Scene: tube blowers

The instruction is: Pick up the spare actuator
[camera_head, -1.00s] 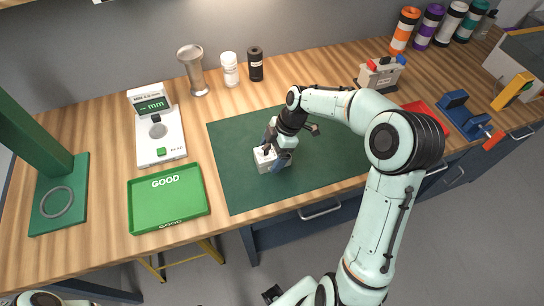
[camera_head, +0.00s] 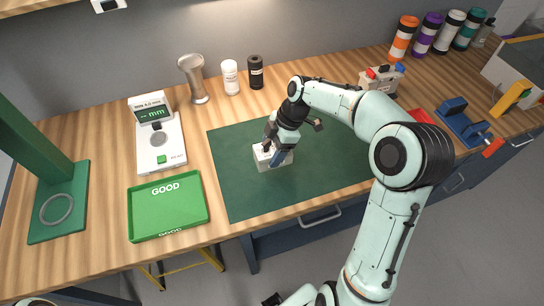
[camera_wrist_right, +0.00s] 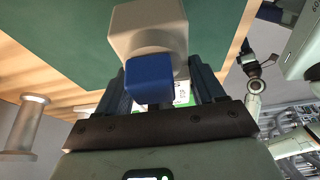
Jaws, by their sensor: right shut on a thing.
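A pale grey-white block, which looks like the spare actuator (camera_head: 264,157), is over the dark green mat (camera_head: 238,190) in the head view. My right gripper (camera_head: 279,153) comes down on it from the upper right and is shut on it. In the right wrist view a beige body (camera_wrist_right: 147,22) with a blue end (camera_wrist_right: 149,80) sits between my two dark fingers (camera_wrist_right: 160,90). The fingers hide part of it. I cannot tell for sure whether it is clear of the mat. My left gripper does not show clearly in any view.
A green GOOD tray (camera_head: 134,207) and a white gauge (camera_head: 155,148) stand left of the mat. A metal cup (camera_head: 194,80) and two small bottles (camera_head: 230,77) are behind it. A grey box with red and blue knobs (camera_head: 381,80) is at the back right. The mat's left part is clear.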

